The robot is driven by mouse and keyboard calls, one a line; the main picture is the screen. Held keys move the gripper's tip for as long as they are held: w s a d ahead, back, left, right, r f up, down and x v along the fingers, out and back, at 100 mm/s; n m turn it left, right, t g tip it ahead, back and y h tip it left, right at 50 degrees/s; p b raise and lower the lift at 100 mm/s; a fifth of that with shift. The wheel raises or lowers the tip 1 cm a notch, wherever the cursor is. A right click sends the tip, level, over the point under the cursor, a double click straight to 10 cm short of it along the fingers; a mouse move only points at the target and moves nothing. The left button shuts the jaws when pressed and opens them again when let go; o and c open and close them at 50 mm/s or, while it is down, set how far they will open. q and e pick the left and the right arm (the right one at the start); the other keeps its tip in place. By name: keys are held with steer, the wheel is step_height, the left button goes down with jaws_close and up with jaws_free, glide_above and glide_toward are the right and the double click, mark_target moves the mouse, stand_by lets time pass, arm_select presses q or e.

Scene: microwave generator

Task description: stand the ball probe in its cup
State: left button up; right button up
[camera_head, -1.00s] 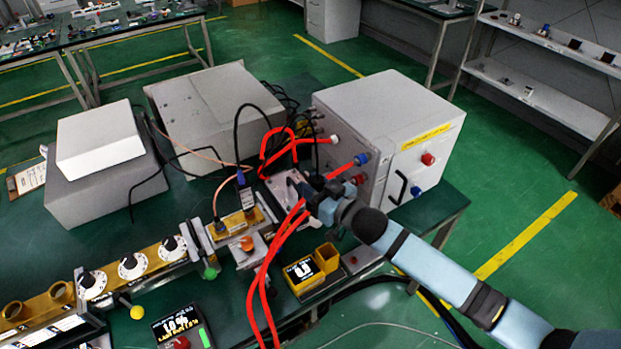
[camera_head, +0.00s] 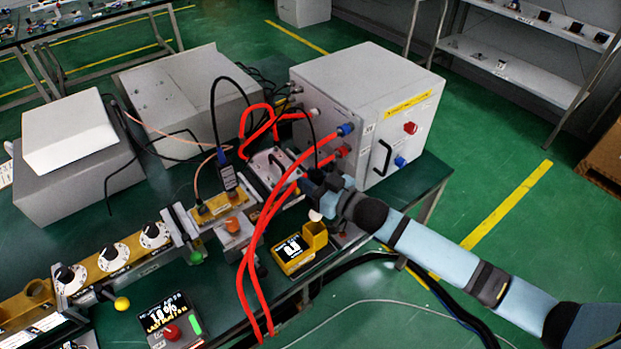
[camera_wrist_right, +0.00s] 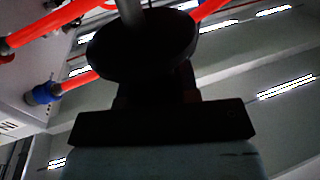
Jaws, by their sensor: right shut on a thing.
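My right gripper (camera_head: 318,192) is shut on the ball probe, just above and behind the yellow cup. The probe's pale rounded end (camera_head: 315,214) shows below the fingers, over the cup and apart from its rim as far as I can tell. The cup (camera_head: 314,238) is a square, open-topped yellow holder beside a small yellow meter (camera_head: 288,256) with a lit display. In the right wrist view the dark gripper parts fill the middle, and a grey rod (camera_wrist_right: 136,12) shows at the top edge. The fingertips are hidden there. My left gripper is not in view.
Red cables (camera_head: 255,245) hang in loops just left of the gripper. The grey generator box (camera_head: 370,110) stands close behind it. The waveguide bench (camera_head: 115,258) with dials runs to the left. A display unit (camera_head: 170,318) with a red knob sits at the front.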

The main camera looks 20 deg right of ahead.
step_height(320, 180, down, 3)
steer(key=shift+r+b, duration=0.2)
steer(key=shift+b, duration=0.75)
steer(key=shift+f+b, duration=2.25)
steer(key=shift+f, duration=1.75)
steer(key=o, duration=1)
steer(key=shift+o, duration=0.2)
steer(key=v, duration=1.3)
steer(key=shift+s+d+b, duration=0.2)
steer(key=shift+s+b, duration=0.15)
steer(key=shift+b, duration=0.1)
steer(key=shift+r, duration=0.1)
